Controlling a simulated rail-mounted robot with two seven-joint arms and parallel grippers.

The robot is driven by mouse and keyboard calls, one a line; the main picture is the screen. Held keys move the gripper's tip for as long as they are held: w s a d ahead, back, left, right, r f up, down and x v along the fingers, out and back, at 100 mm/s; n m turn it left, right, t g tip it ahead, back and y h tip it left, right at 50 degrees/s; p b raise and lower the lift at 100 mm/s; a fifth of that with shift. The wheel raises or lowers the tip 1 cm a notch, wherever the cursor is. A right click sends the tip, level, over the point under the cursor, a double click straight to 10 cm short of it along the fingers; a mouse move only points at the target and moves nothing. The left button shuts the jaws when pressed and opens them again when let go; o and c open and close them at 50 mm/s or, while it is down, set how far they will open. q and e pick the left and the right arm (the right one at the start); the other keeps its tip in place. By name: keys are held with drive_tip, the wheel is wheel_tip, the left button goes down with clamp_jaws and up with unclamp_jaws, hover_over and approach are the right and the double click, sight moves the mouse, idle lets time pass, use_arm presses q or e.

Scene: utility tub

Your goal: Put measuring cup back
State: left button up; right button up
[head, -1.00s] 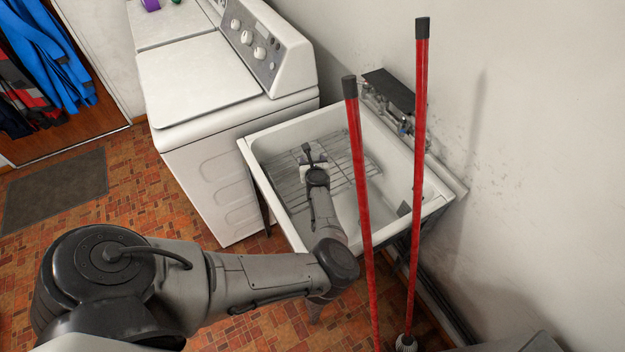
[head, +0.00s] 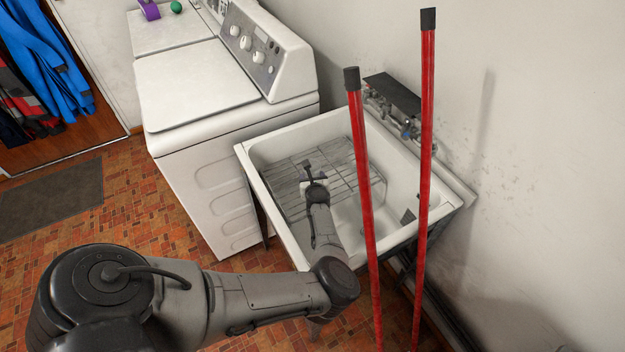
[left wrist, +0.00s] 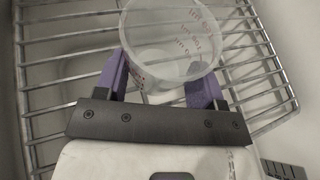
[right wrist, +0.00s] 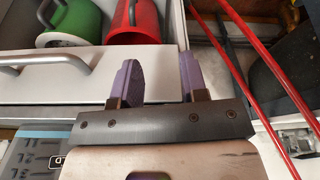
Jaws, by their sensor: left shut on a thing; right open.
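The measuring cup (left wrist: 170,42) is clear plastic with red markings. In the left wrist view it sits between the purple fingers of my left gripper (left wrist: 172,85), which is shut on it. The cup is over a wire rack (left wrist: 40,75) in the utility tub; I cannot tell whether it touches the wires. In the head view my left gripper (head: 312,172) is over the rack, inside the white tub (head: 290,135), and I cannot make out the cup there. My right gripper (right wrist: 160,80) is open and empty, seen only in the right wrist view.
Two red poles (head: 362,190) (head: 426,150) stand in front of the tub. A white washer (head: 200,80) stands left of it. The right wrist view shows an open drawer front (right wrist: 100,72) with a green mug (right wrist: 70,22) and a red mug (right wrist: 133,22) behind it.

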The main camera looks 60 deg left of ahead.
use_arm(q)
drive_tip(key=shift+f, duration=0.15)
use_arm(e)
drive_tip(key=shift+f, duration=0.1)
use_arm(q)
drive_tip(key=shift+f+b, duration=0.3)
drive_tip(key=o, duration=0.9)
drive_tip(key=shift+r, duration=0.1)
drive_tip(key=shift+o, duration=0.3)
use_arm(e)
drive_tip(key=shift+f, duration=0.1)
use_arm(q)
drive_tip(key=shift+r, duration=0.1)
use_arm(e)
drive_tip(key=shift+d+f, duration=0.15)
